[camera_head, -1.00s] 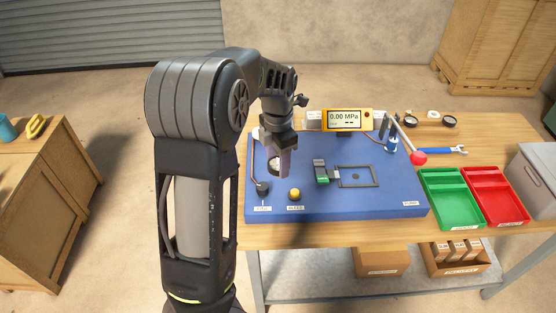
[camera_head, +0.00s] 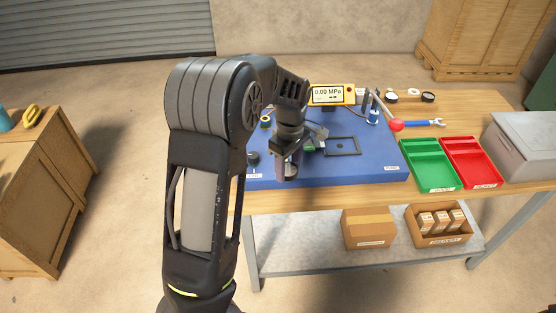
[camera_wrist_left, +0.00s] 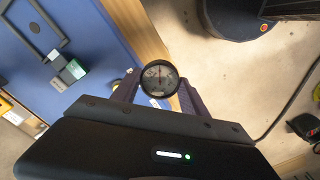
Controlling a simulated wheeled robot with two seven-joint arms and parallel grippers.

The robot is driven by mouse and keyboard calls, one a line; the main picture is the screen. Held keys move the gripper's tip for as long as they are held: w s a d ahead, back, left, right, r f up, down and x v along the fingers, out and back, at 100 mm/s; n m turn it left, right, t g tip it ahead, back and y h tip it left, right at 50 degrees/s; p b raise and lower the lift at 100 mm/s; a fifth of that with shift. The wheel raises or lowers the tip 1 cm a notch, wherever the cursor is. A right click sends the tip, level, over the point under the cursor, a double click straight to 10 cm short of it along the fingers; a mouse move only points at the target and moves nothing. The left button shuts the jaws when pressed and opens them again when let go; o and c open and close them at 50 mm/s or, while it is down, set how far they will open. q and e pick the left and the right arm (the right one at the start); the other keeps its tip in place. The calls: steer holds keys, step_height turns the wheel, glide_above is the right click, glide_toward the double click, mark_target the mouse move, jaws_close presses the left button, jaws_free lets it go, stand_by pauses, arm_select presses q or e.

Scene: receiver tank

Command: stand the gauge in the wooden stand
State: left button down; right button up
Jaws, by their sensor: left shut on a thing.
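My left gripper (camera_head: 287,172) is shut on a small round gauge with a dark rim and pale dial. The gauge (camera_wrist_left: 159,78) shows between the two fingers in the left wrist view, its dial facing the camera. In the head view the gripper hangs over the front left part of the blue panel and mostly hides the gauge. A low brown strip, which may be the wooden stand (camera_head: 408,98), lies at the table's back right with small round pieces at it; its details are too small to tell. My right gripper is not in view.
A green tray (camera_head: 434,178), a red tray (camera_head: 472,150) and a grey box (camera_head: 515,145) stand right. A blue wrench (camera_head: 424,123) lies behind the trays.

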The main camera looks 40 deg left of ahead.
arm_select(q)
steer(key=s+d+f+m+b, duration=0.1)
steer(key=d+f+m+b, duration=0.1)
steer(key=d+f+m, duration=1.2)
steer(key=d+m, duration=0.1)
steer(key=m, duration=0.2)
steer(key=shift+d+b, duration=0.25)
steer(key=shift+b, duration=0.1)
steer(key=shift+s+a, duration=0.1)
steer(key=shift+s, duration=0.05)
